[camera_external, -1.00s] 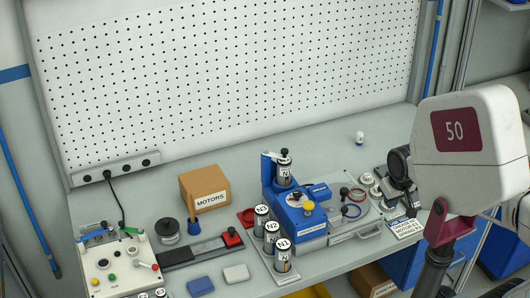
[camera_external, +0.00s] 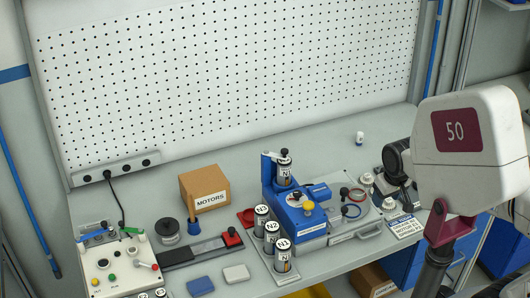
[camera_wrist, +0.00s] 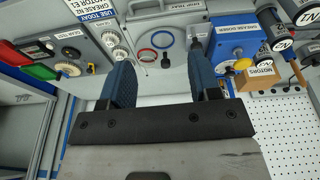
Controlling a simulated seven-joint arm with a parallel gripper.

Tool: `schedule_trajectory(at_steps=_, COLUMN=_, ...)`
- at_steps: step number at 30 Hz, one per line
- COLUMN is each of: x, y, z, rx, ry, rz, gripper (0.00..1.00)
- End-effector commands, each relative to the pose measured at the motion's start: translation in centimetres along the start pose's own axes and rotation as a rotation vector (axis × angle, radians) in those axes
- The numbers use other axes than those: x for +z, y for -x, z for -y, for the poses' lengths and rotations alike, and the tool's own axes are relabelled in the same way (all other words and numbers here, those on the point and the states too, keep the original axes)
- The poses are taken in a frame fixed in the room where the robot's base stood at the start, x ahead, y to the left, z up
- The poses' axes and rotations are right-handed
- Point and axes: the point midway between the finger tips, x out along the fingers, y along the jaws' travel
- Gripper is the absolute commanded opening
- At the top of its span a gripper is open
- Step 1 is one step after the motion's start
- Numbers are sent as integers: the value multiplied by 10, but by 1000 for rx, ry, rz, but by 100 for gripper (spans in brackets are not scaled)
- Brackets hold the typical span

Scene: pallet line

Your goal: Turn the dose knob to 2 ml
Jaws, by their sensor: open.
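The blue grease doser (camera_external: 291,216) stands on the bench right of centre, with a yellow knob (camera_external: 308,206) on its front. In the wrist view its blue panel (camera_wrist: 228,45) reads "GREASE DOSER", and the yellow knob (camera_wrist: 242,64) sits at its edge. I cannot make out a 2 ml mark or any knob setting. My gripper (camera_wrist: 162,78) is open and empty, its two blue fingers apart over the grey unit with red and blue rings, beside the doser. In the external view the gripper's fingers cannot be made out near my dark wrist.
Labelled cylinders (camera_external: 272,236) stand close in front of the doser. A grey unit (camera_external: 350,212) with red and blue rings lies to its right, then white knobs (camera_wrist: 109,39). A MOTORS box (camera_external: 205,188) stands to the left. The bench behind is mostly clear.

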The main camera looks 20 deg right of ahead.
Motion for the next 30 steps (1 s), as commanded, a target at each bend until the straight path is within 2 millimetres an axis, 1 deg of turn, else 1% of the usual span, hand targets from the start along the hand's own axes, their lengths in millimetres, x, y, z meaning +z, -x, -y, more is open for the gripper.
schedule_trajectory(at_steps=8, x=-46, y=-4, z=18, rx=-14, ry=134, rz=41, gripper=57)
schedule_trajectory(at_steps=17, x=-100, y=-15, z=48, rx=-34, ry=306, rz=88, gripper=57)
schedule_trajectory(at_steps=26, x=-152, y=-33, z=85, rx=-55, ry=476, rz=133, gripper=57)
schedule_trajectory(at_steps=30, x=-175, y=-45, z=105, rx=-66, ry=556, rz=154, gripper=57)
